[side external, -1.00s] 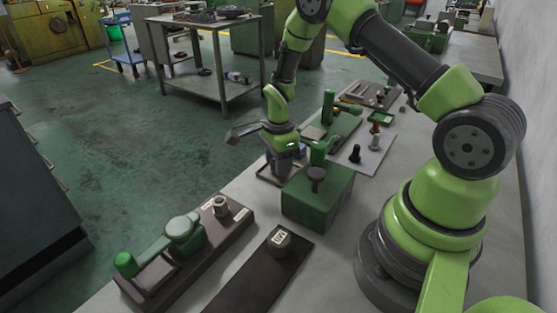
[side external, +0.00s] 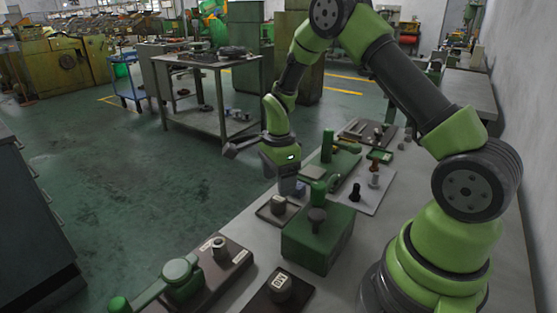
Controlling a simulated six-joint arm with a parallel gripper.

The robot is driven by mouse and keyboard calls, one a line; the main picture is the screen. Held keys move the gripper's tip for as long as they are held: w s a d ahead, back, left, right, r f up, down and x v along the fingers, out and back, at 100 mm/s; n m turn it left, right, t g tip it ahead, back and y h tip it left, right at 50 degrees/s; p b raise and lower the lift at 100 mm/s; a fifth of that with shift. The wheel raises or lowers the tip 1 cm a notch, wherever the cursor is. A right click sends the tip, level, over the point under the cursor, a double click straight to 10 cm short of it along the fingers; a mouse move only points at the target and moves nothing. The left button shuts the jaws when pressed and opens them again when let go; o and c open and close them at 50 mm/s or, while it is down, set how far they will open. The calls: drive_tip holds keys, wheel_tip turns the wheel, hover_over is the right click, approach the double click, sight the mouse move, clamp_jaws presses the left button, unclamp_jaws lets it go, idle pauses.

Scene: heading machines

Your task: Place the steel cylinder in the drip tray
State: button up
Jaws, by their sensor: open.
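The steel cylinder (side external: 279,204) is a short grey piece standing upright in the small, shallow drip tray (side external: 264,213), left of the green box. My gripper (side external: 291,188) is above and slightly behind the cylinder, apart from it, with its jaws open. The fingers are small and partly hidden at this angle, and I see nothing held between them. The right part of the tray is partly hidden by the green box.
A green box (side external: 318,240) with a dark knob on top stands right of the tray. A lever fixture (side external: 181,278) and a dark plate with a labelled cylinder (side external: 280,288) are in front. Several small parts sit on a pale plate (side external: 374,193) behind.

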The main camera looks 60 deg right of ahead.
wheel_tip(320, 180, up, 5)
wheel_tip(320, 180, up, 10)
drive_tip(key=f+n+t, duration=0.1)
drive_tip(key=n+t, duration=0.1)
drive_tip(key=n, duration=0.3)
hover_over(278, 199)
drive_tip(key=s+a, duration=0.3)
drive_tip(key=a, duration=0.1)
drive_tip(key=s+a+r+n+t+y, duration=0.1)
drive_tip(key=s+a+r+n+t, duration=0.1)
drive_tip(key=s+a+r+n, duration=0.2)
drive_tip(key=s+a+r+n+t+y, duration=0.1)
drive_tip(key=s+a+r+n+t, duration=0.2)
drive_tip(key=s+n, duration=0.7)
wheel_tip(278, 199, up, 2)
drive_tip(key=shift+s+a+r, duration=0.25)
drive_tip(key=shift+s+a, duration=0.15)
drive_tip(key=shift+s, duration=0.25)
